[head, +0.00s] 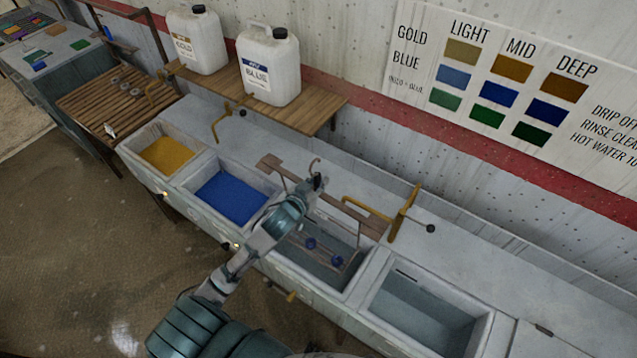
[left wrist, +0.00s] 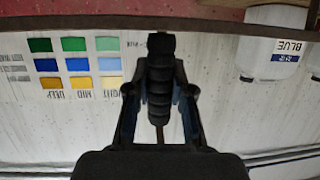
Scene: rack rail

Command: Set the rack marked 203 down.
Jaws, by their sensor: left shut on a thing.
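The rack has a brown top bar (head: 365,219) running across the third basin (head: 375,262), thin rods below it, and blue pieces (head: 311,243) low inside that basin. No number 203 is readable on it. My left gripper (head: 316,184) is shut on the rack's handle above the middle of the bar. In the left wrist view a black ribbed grip (left wrist: 159,95) stands between the two fingers. My arm hides part of the bar and of the basin's near left side. I cannot tell whether the bar touches the rims. My right gripper is out of view.
Left of the rack are a blue-filled basin (head: 231,196) and a gold-filled one (head: 167,155); a greyish basin (head: 420,312) is to the right. A brass bracket (head: 403,213) stands behind. Jugs (head: 270,67) sit on a wooden shelf (head: 318,104). A colour chart (head: 505,75) hangs behind.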

